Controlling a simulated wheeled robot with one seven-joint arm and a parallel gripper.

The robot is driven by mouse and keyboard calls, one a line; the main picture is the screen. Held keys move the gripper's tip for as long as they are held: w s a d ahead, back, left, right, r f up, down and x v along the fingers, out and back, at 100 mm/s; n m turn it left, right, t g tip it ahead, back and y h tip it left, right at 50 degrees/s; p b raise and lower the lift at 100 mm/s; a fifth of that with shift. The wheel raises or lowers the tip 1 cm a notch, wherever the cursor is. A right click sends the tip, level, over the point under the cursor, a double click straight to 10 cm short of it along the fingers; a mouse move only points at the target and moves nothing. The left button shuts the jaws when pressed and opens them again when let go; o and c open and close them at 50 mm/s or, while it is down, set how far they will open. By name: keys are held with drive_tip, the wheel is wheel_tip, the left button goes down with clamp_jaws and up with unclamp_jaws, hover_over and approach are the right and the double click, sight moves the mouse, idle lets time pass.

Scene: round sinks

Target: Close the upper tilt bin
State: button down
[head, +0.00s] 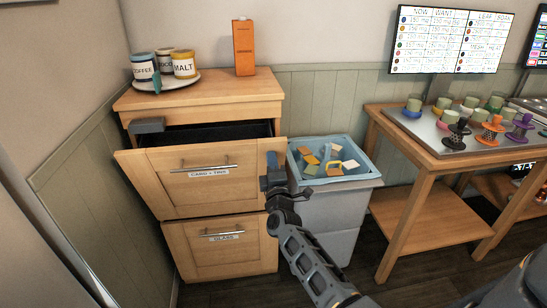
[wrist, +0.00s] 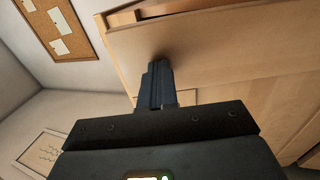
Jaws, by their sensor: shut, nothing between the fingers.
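The upper tilt bin (head: 215,189) is the upper wooden front of the cabinet, with a bar handle (head: 203,168) and a label reading cans and tins. It is tilted outward at the top, and its dark inside shows behind the front. My gripper (head: 272,162) is shut and empty at the right edge of this front in the head view. In the wrist view the shut fingers (wrist: 157,75) point at the wooden front (wrist: 220,45) and seem to meet its surface; firm contact cannot be told.
The lower front (head: 222,248), labelled glass, looks shut. A blue-rimmed bin (head: 368,172) with several items stands just right of my gripper. Canisters (head: 184,64) and an orange carton (head: 244,47) stand on the cabinet top (head: 210,92). A wooden table (head: 430,150) stands farther right.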

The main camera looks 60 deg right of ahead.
drive_tip(key=p+x, duration=0.1)
drive_tip(key=x, duration=0.9)
drive_tip(key=shift+f+y, duration=0.2)
drive_tip(key=shift+y, duration=0.1)
